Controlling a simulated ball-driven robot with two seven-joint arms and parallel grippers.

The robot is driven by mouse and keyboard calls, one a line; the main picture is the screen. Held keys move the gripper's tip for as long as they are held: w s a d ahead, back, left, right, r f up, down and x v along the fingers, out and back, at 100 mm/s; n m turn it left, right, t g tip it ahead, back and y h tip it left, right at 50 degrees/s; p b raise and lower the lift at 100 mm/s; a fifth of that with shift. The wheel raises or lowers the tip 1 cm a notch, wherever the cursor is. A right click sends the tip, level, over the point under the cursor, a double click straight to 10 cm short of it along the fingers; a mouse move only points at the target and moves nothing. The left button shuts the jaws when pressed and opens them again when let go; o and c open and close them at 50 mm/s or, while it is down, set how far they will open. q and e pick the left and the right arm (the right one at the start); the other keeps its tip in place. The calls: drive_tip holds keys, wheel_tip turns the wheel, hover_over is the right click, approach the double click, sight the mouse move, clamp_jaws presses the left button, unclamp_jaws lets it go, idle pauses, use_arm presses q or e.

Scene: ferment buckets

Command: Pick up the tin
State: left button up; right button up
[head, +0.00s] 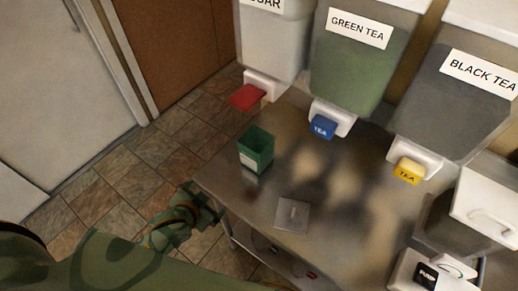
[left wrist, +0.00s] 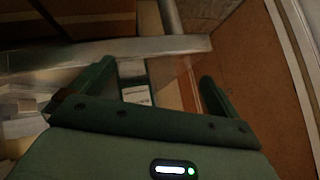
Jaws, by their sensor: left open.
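The tin (head: 254,153) is a green, square, open-topped box with a pale label low on its front. It stands upright near the left edge of the metal table. A square metal lid (head: 292,214) with a small knob lies apart from it, nearer the front. My left gripper (head: 207,205) is below and left of the tin in the head view, beside the table edge, not touching the tin. In the left wrist view its two fingers (left wrist: 155,82) are spread and empty, with what looks like the tin's pale label (left wrist: 137,96) beyond them. My right gripper is not in view.
Dispensers line the back of the metal table (head: 330,225): sugar with a red tap (head: 248,97), green tea with a blue tap (head: 321,127), black tea with a yellow tap (head: 408,171). A pump unit (head: 428,273) is at front right. Tiled floor (head: 165,145) is clear on the left.

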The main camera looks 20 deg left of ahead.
use_arm(q)
drive_tip(key=w+d+r+n+t+h, duration=0.1)
drive_tip(key=w+d+r+t+h, duration=0.15)
drive_tip(key=r, duration=0.35)
drive_tip(key=w+d+r+t+h, duration=0.2)
drive_tip(key=w+r+h, duration=0.15)
drive_tip(key=r, duration=0.25)
drive_tip(key=b, duration=0.1)
approach(264, 134)
drive_tip(key=w, duration=0.1)
drive_tip(key=shift+g+y, duration=0.25)
drive_tip(key=shift+y, duration=0.15)
drive_tip(key=x, duration=0.1)
drive_tip(key=b+x, duration=0.1)
drive_tip(key=x, duration=0.3)
drive_tip(key=shift+d+f, duration=0.1)
drive_tip(key=shift+d, duration=0.2)
drive_tip(key=shift+s, duration=0.1)
drive_tip(key=c, duration=1.5)
drive_tip(key=shift+o, duration=0.2)
